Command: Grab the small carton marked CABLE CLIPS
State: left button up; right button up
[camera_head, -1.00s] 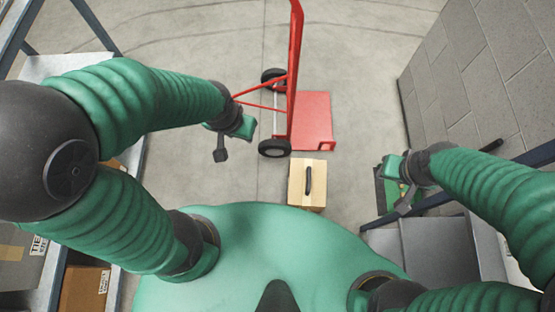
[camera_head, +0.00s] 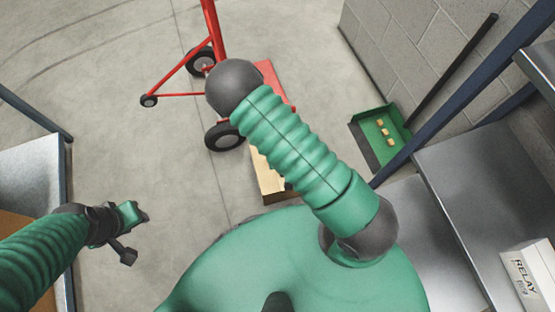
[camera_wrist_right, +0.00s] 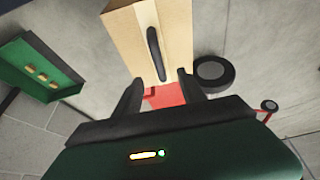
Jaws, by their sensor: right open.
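No carton with readable CABLE CLIPS lettering shows. A white carton (camera_head: 527,275) at the right edge of the head view stands on the right shelf and reads RELAY; the rest of its label is unclear. My left gripper (camera_head: 140,216) is at the lower left, over the floor beside the left shelf; its jaws are too small to tell. My right gripper is out of sight in the head view. In the right wrist view my right gripper (camera_wrist_right: 160,90) is open with nothing between its fingers, and a tan box with a black handle (camera_wrist_right: 155,45) shows beyond it.
The tan box (camera_head: 268,182) stands on the floor, partly behind my right arm. A red hand truck (camera_head: 213,30) is ahead. A green dustpan (camera_head: 365,135) with several small yellow pieces lies by the block wall. Metal shelves (camera_head: 460,170) flank me; a brown box (camera_head: 12,224) is left.

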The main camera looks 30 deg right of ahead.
jog(key=b+x, duration=0.5)
jog(key=x, duration=0.5)
jog(key=shift+w+f, duration=0.2)
jog(key=shift+f, duration=0.15)
jog(key=b+x, duration=0.3)
jog(key=d+b+x, duration=0.1)
jog(key=x, duration=0.1)
jog(key=shift+w+r, duration=0.1)
jog(key=shift+w, duration=0.2)
jog(key=shift+w+r, duration=0.1)
grip_shut()
